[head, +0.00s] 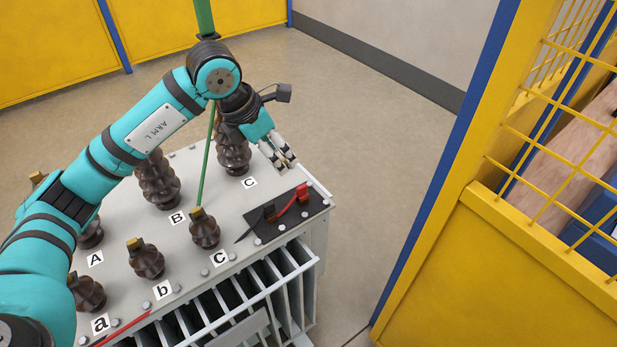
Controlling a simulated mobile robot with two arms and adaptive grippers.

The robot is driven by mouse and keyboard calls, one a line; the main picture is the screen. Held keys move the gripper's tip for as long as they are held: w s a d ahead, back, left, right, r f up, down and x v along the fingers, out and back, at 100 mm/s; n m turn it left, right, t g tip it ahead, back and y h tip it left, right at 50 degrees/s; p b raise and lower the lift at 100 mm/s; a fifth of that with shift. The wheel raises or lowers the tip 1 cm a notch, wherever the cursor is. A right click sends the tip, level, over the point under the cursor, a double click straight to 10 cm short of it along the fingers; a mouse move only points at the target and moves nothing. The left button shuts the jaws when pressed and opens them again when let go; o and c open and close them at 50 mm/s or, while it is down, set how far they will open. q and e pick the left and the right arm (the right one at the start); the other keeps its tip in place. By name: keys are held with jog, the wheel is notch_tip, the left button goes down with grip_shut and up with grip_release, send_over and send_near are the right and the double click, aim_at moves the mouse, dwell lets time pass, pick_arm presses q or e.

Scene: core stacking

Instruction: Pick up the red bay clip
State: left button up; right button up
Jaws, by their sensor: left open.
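The red bay clip (303,193) lies on a dark mat (313,213) at the right end of the transformer's grey top. A red strip runs from it toward the lower left. My left gripper (287,160) is open and empty, beyond the clip and slightly to its left in the head view. It appears to be above the grey top and apart from the clip. My right gripper is not in view.
A black clip (268,211) lies beside the red one on the mat. Brown ribbed bushings (204,232) stand on the transformer top (225,196), marked with letters. A green pole (208,150) rises behind my arm. A yellow mesh fence (500,240) stands at the right.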

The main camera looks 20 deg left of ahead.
pick_arm(q)
jog(key=p, duration=0.1)
send_near(300, 187)
jog(key=f, duration=0.2)
jog(key=x, duration=0.3)
jog(key=shift+d+p, duration=0.35)
jog(key=shift+w+d+f, duration=0.15)
jog(key=shift+f, duration=0.35)
jog(key=shift+w+f, duration=0.1)
jog(key=shift+f, duration=0.1)
jog(key=x, duration=0.2)
jog(key=p+x, duration=0.1)
jog(key=x, duration=0.1)
jog(key=shift+w+f, duration=0.25)
jog(key=shift+w, duration=0.05)
jog(key=shift+w+d+f, duration=0.1)
jog(key=shift+f, duration=0.1)
grip_shut()
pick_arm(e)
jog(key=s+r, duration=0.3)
